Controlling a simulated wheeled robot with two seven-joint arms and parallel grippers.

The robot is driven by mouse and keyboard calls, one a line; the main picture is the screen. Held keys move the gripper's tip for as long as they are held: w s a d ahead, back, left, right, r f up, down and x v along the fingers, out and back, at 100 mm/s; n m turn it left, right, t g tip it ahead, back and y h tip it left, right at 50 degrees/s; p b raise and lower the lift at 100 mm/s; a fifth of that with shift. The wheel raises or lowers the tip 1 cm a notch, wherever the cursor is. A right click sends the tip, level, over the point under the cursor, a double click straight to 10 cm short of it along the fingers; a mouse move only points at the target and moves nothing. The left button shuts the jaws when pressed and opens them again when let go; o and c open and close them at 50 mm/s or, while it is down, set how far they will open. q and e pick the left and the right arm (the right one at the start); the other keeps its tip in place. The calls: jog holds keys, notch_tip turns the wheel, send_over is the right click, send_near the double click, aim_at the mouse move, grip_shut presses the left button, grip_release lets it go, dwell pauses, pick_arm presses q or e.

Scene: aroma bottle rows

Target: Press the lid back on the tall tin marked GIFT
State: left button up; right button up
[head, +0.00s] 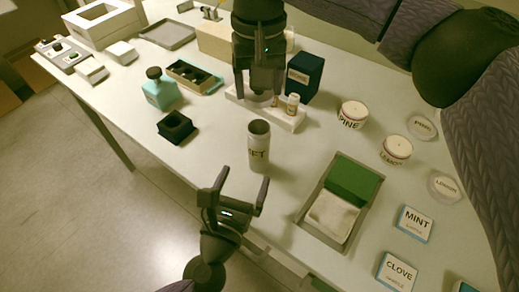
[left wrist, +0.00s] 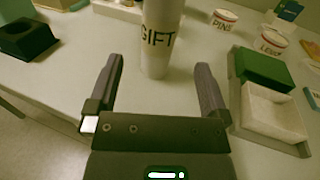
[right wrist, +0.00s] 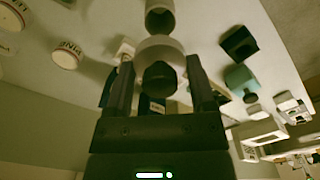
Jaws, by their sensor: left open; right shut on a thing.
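The tall white tin marked GIFT (head: 258,150) stands upright and open-topped near the table's front edge; its dark mouth faces up. It also shows in the left wrist view (left wrist: 158,45) and at the top of the right wrist view (right wrist: 160,16). My right gripper (head: 260,92) is shut on the round pale lid (right wrist: 160,52), held behind the tin and apart from it, over the white block. In the head view the fingers partly hide the lid. My left gripper (head: 238,196) is open and empty in front of the tin, its fingers pointing toward it without touching.
A white block (head: 290,120) with small bottles and a dark blue box (head: 305,76) stand behind the tin. A black holder (head: 176,127) is left. A tray with a green box (head: 350,180) and the PINE tin (head: 351,114) are right. Bare table surrounds the GIFT tin.

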aim_at(261, 138)
pick_arm(q)
jog(key=x, duration=1)
jog(key=shift+w+d, duration=0.15)
jog(key=shift+w, duration=0.25)
grip_shut()
pick_arm(e)
jog(key=shift+f, duration=2.5)
